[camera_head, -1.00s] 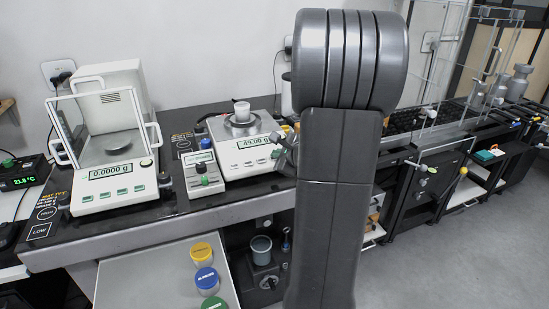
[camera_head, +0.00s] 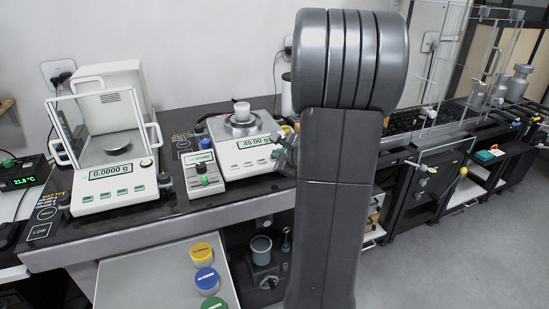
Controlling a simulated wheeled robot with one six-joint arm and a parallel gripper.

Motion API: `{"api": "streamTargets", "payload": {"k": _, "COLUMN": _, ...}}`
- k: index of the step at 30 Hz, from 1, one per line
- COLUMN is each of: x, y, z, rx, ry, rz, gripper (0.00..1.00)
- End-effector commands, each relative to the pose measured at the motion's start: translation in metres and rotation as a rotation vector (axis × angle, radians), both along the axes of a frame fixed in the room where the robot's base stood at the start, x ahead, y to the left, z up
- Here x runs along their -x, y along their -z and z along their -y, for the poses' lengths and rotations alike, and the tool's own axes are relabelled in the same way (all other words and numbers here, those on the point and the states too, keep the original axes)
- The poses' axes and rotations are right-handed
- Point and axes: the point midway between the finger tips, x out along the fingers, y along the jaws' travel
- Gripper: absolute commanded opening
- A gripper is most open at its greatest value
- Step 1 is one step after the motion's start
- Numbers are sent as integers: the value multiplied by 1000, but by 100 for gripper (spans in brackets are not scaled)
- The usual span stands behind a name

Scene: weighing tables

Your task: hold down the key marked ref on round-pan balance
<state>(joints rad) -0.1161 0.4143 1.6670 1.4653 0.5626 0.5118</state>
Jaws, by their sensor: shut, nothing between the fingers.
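The balance with a round metal pan (camera_head: 241,125) stands in the middle of the dark bench. The key labels are too small to read. A white cup (camera_head: 242,110) stands on the pan. My gripper (camera_head: 278,154) shows only in part, at the right end of this balance's front, close to the keys. It looks shut and empty. My arm hides the rest, and I cannot tell whether the fingertips touch a key.
A shielded balance (camera_head: 112,190) reading 0.0000 g stands at left. Below, a shelf (camera_head: 140,275) holds yellow, blue and green-lidded jars (camera_head: 204,279). My arm blocks the centre right.

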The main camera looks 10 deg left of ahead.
Motion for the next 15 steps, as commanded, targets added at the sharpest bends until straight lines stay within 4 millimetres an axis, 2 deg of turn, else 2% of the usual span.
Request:
{"api": "streamTargets", "payload": {"k": 7, "x": 3, "y": -13, "z": 2, "rx": 1, "ry": 0, "rz": 1, "gripper": 0}}
{"api": "streamTargets", "payload": {"k": 15, "x": 4, "y": -14, "z": 2, "rx": 0, "ry": 0, "rz": 0, "gripper": 0}}
